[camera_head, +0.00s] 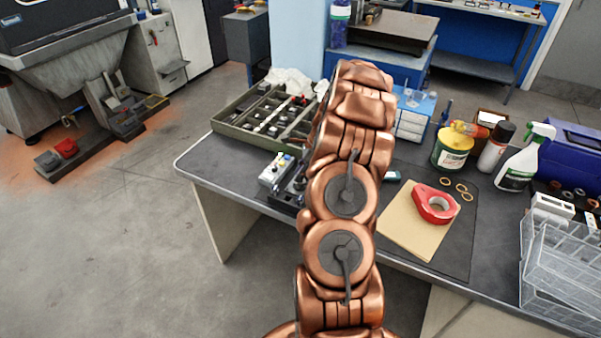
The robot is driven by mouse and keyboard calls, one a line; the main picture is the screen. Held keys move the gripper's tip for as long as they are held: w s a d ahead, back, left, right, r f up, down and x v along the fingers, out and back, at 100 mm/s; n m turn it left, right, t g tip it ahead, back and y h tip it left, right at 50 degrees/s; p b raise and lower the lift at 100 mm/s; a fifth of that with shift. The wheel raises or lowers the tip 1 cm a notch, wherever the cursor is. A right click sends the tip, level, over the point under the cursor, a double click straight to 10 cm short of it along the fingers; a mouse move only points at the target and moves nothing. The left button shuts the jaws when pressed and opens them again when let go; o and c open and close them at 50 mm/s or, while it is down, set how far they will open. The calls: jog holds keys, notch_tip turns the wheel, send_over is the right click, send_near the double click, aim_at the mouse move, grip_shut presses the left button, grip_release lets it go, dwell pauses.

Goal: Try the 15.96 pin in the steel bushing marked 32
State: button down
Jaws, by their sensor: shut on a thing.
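My copper-coloured arm rises through the middle of the head view and covers part of the bench (240,165). My gripper is hidden behind the arm, so neither its fingers nor anything in them shows. I cannot make out the 15.96 pin or the steel bushing marked 32. A small white block with coloured knobs (272,174) and a dark rack or tray (290,193) stand just left of the arm, partly covered by it.
A compartmented tray (228,129) of small parts lies at the back left. The bench's front left is bare.

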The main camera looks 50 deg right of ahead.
dwell(0.6)
jog(key=c, duration=1)
grip_release()
jog(key=shift+o, duration=0.2)
jog(key=shift+r, duration=0.1)
jog(key=v, duration=1.2)
notch_tip(320, 180, up, 5)
jog(key=shift+f+p, duration=0.15)
jog(key=shift+p, duration=0.9)
